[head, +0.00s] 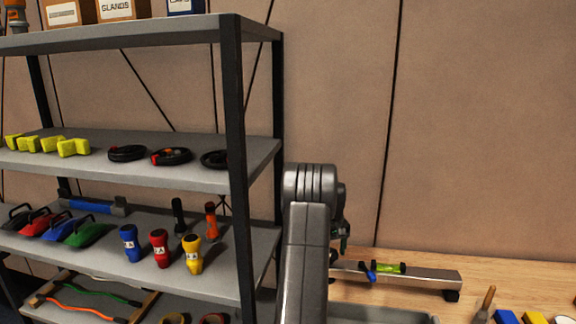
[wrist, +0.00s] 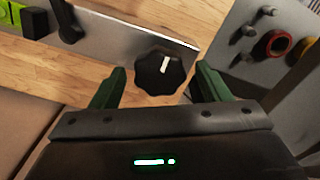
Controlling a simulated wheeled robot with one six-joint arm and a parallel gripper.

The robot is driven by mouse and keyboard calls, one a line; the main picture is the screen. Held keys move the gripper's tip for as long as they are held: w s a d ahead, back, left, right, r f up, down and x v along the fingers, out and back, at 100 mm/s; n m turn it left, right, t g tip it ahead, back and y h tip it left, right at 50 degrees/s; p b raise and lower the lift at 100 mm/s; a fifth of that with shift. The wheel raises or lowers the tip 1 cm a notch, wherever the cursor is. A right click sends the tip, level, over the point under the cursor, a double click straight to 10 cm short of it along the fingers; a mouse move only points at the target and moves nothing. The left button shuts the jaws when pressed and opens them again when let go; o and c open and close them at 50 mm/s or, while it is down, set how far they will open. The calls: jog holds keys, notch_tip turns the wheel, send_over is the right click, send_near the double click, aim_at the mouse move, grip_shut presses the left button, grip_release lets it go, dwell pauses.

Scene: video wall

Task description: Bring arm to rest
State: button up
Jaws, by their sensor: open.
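My arm (head: 308,250) stands raised in the lower middle of the head view. My gripper (wrist: 161,70) is open, with two green fingers set apart and nothing held between them. In the head view only a small part of the gripper (head: 343,240) shows beside the arm, above the bench. In the wrist view a black lobed knob (wrist: 156,77) with a white mark appears between the fingers. Whether the fingers touch it cannot be told.
A grey shelf rack (head: 232,120) with boxes, torches and other tools stands close left of the arm. On the wooden bench (head: 530,275) at right lies a metal bar (head: 425,277) with a green level (head: 389,268). A grey tray (head: 375,315) is in front.

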jog(key=n, duration=0.4)
jog(key=shift+n, duration=1.9)
